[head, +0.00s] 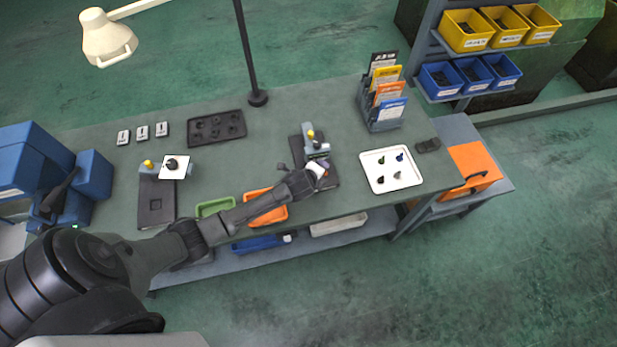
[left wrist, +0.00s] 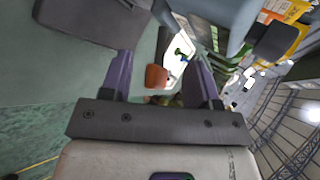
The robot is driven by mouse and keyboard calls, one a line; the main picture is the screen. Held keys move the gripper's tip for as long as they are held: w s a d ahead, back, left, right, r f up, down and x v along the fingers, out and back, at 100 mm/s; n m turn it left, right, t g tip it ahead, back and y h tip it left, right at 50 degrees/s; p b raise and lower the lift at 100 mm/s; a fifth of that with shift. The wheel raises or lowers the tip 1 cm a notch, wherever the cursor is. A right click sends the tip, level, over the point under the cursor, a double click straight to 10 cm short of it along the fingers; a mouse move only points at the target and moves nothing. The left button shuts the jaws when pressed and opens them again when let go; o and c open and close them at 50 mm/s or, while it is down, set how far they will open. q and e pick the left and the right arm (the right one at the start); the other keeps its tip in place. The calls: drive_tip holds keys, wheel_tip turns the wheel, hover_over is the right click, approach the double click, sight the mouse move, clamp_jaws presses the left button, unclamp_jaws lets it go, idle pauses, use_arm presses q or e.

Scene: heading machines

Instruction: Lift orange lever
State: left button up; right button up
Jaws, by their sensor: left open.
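My left gripper (head: 322,168) reaches from the left to a small grey machine (head: 307,134) with a yellow knob on top, at the middle of the bench. In the left wrist view my left gripper (left wrist: 162,58) is open, with its two purple fingers spread apart. A rounded orange piece (left wrist: 157,76), which looks like the lever's end, shows between the fingers; I cannot tell whether either finger touches it. In the head view the lever is hidden or too small to tell. My right gripper is not in view.
A white tray (head: 370,179) with several small parts lies right of the machine. A second machine (head: 157,215) stands at the left. A dark tray (head: 216,139) lies behind, and a card rack (head: 377,125) stands at the back right. Green (head: 214,207) and orange (head: 279,213) bins are at the front edge.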

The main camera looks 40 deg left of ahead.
use_arm(q)
drive_tip(key=v, duration=1.1)
drive_tip(key=shift+s+r, duration=0.2)
drive_tip(key=shift+r, duration=0.05)
drive_tip(key=s+d+r+n+g+h+p, duration=0.1)
drive_tip(key=s+d+r+n+g+p, duration=0.2)
drive_tip(key=s+r+n, duration=0.4)
drive_tip(key=s+d+r+n+g+h+p, duration=0.1)
drive_tip(key=s+d+r+n+p, duration=0.2)
drive_tip(key=s+d+r+n, duration=0.5)
drive_tip(key=s+f+g+p, duration=0.2)
drive_tip(key=s+f, duration=0.2)
drive_tip(key=s, duration=0.4)
drive_tip(key=shift+a+f+h, duration=0.2)
drive_tip(key=shift+a+h, duration=0.1)
drive_tip(key=shift+a, duration=0.05)
